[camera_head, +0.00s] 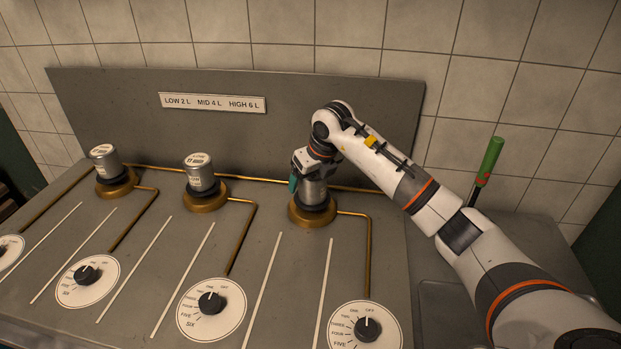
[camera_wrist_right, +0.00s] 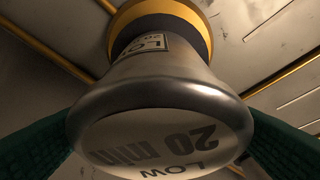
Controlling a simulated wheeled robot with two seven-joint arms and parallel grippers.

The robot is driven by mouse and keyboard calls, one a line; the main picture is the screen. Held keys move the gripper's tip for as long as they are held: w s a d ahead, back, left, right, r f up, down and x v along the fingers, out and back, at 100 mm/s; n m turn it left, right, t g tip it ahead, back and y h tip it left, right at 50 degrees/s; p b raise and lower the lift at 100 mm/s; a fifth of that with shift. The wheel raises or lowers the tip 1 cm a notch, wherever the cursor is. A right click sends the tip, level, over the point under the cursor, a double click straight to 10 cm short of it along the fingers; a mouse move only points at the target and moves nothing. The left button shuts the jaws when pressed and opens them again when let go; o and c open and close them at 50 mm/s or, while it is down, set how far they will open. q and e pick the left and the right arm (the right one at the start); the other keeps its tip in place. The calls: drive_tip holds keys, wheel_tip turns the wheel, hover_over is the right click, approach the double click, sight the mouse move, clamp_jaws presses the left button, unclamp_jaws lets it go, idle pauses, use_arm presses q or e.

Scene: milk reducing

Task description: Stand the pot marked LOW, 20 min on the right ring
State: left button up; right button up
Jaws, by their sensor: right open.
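The pot marked LOW, 20 min (camera_wrist_right: 160,140) is a silver pot with a pale top, filling the right wrist view. In the head view the pot (camera_head: 313,192) appears upright on the right brass ring (camera_head: 311,214), partly hidden by my right gripper. The ring (camera_wrist_right: 205,22) also shows beyond the pot in the wrist view. My right gripper (camera_head: 308,180) is open, with one green finger on each side of the pot's top; I cannot tell whether they touch it. My left gripper is not in view.
Similar silver pots stand on the left (camera_head: 104,160) and middle (camera_head: 200,175) rings. Brass pipes run to dials along the front, including the right dial (camera_head: 367,328). A label plate (camera_head: 212,103) is on the back panel. A green-handled tool (camera_head: 487,165) stands at right.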

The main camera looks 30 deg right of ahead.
drive_tip(key=v, duration=1.1)
drive_tip(key=shift+s+r+b, duration=0.2)
drive_tip(key=shift+b, duration=0.1)
